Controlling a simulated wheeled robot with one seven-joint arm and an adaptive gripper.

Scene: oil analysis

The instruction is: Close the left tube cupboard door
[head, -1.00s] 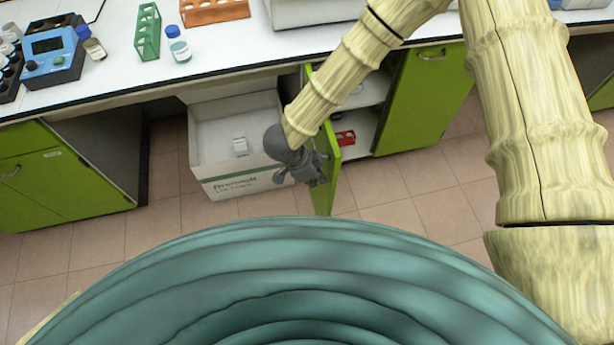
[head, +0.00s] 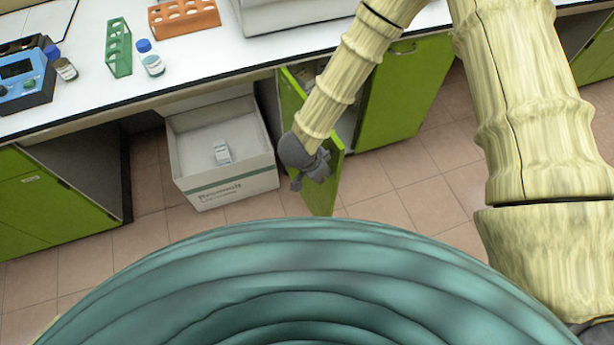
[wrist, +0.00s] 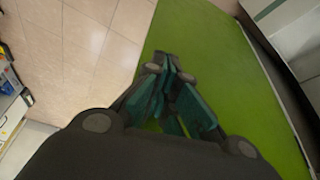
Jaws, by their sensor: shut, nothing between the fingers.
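The left tube cupboard door (head: 322,185) is a green panel that stands part open, swung out from the cupboard under the bench. In the wrist view the door (wrist: 215,60) fills the area beyond my fingers. My gripper (head: 310,178) is at the outer left face of the door in the head view, close to its free edge. In the wrist view my gripper (wrist: 168,68) has its fingers together with nothing between them, over the green panel. It looks close to the door; I cannot tell whether it touches. My arm hides part of the cupboard opening.
A white box (head: 222,160) with a small carton in it stands on the floor left of the door. The closed green door (head: 405,90) is to the right. Racks and bottles stand on the white bench (head: 190,65) above. Tiled floor is free in front.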

